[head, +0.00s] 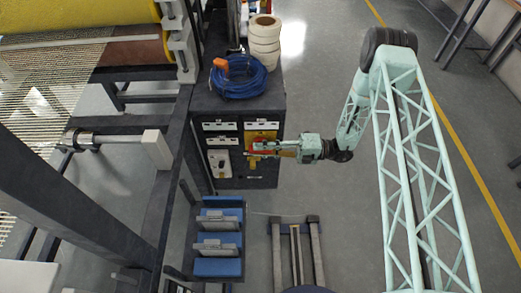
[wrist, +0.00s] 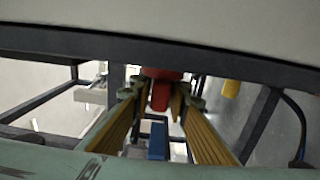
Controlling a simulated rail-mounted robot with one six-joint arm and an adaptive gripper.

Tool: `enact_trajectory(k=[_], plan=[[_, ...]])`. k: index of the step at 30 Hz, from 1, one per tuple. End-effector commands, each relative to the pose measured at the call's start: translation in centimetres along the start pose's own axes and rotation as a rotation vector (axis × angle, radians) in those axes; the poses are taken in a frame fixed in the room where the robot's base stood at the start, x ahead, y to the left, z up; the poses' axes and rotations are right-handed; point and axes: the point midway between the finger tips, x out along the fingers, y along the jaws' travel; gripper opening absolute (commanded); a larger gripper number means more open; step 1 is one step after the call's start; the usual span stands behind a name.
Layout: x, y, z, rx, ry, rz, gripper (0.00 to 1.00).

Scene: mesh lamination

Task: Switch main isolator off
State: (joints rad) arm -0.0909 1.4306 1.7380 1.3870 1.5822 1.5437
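The main isolator (head: 262,136) is a red rotary switch on a yellow plate, on the front of a dark control cabinet (head: 264,106). My gripper (head: 257,149) reaches in from the right and partly hides it in the head view. In the wrist view, the isolator's red handle (wrist: 160,92) sits between the yellow-padded fingers of my gripper (wrist: 157,97). The fingers are apart, with a gap visible beside the handle, wider on its left. I cannot tell whether the right finger touches it.
A blue cable coil (head: 238,80) with an orange plug and a stack of white rolls (head: 264,38) are on the cabinet top. A grey switch panel (head: 219,164) is left of the isolator. Blue trays (head: 218,267) stand in front.

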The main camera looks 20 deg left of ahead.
Motion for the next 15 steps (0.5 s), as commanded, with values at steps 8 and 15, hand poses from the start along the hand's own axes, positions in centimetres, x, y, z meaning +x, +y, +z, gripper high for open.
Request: enact_trajectory(k=[8,15], plan=[[0.01,-0.02,-0.02,0.000,0.000,-0.001,0.26],[-0.14,-0.04,-0.03,0.000,0.000,-0.001,0.26]])
